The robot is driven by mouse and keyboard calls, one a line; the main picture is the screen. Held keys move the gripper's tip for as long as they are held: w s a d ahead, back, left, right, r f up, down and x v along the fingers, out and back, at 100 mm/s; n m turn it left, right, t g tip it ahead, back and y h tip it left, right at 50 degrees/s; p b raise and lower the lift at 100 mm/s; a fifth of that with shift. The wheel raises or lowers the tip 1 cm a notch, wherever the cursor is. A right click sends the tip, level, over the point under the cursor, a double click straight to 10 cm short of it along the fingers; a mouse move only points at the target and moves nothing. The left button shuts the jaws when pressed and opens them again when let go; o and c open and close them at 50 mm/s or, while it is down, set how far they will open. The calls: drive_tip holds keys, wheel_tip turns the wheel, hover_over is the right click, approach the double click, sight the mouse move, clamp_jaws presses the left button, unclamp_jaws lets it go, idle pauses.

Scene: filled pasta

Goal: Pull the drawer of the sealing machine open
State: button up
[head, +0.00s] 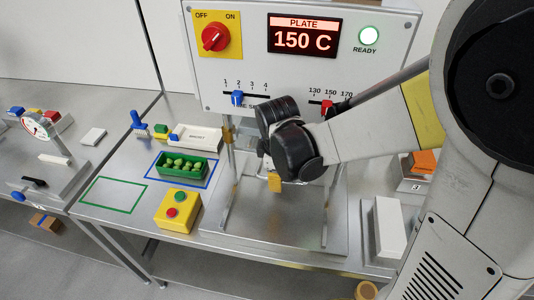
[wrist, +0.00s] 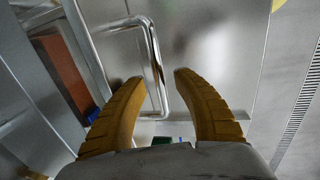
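The sealing machine (head: 240,75) stands at the back of the bench in the head view, with a 150 C display and a lit green light. My gripper (head: 275,183) is low in front of it; my arm hides much of the drawer area. In the wrist view, my gripper (wrist: 160,77) is open, with its two yellow fingers apart. A bent chrome handle bar (wrist: 155,60) runs between the fingertips; neither finger clearly touches it. I cannot tell how deep the bar lies between them. In the head view the handle is mostly hidden.
A yellow button box (head: 178,210) stands left of the machine. Behind it is a green tray (head: 160,168) of filled pasta on a blue outline. An empty green outline (head: 113,195) lies farther left. A white block (head: 388,228) stands to the right.

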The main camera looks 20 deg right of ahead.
drive_tip(key=shift+f, duration=0.1)
clamp_jaws()
drive_tip(key=shift+s, duration=0.15)
